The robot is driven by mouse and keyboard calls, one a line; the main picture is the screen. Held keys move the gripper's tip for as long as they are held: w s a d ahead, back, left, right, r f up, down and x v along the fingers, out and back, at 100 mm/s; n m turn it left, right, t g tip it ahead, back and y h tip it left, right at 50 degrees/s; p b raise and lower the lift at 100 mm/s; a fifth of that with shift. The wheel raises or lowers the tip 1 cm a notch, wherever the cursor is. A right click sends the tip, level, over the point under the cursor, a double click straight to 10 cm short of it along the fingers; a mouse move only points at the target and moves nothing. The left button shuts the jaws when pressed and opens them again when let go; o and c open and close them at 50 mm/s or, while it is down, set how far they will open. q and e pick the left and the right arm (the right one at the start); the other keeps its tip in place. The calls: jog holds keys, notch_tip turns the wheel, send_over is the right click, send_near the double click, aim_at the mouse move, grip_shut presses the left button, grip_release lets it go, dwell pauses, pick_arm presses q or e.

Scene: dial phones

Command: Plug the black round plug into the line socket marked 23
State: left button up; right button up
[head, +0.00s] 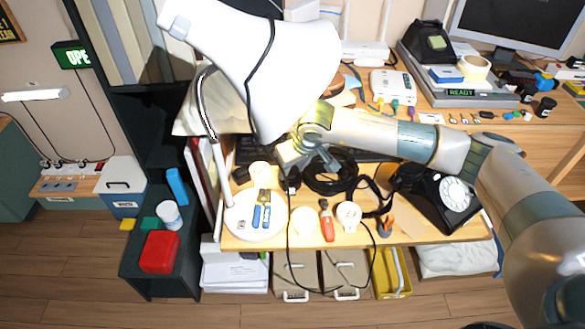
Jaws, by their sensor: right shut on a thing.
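My right gripper (312,161) reaches in from the right over the back middle of the wooden desk and points down. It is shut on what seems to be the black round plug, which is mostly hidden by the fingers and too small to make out. A coil of black cable (330,183) lies just below and right of the gripper. A thin black cable hangs from near the gripper over the desk's front edge. I cannot make out a line socket marked 23 in this view. My left gripper is not in view.
A large white lamp shade (250,60) hangs close above and left of the gripper. A black dial phone (446,198) stands right on the desk (270,243). A red-handled tool (327,222) and blue-handled pliers (262,214) lie at the front. A white router box (392,87) stands behind.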

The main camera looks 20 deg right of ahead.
jog(key=shift+f, duration=0.3)
jog(key=o, duration=1)
jog(key=shift+r, duration=0.15)
jog(key=b+v, duration=0.1)
jog(key=v, duration=1.1)
jog(key=shift+s, duration=0.1)
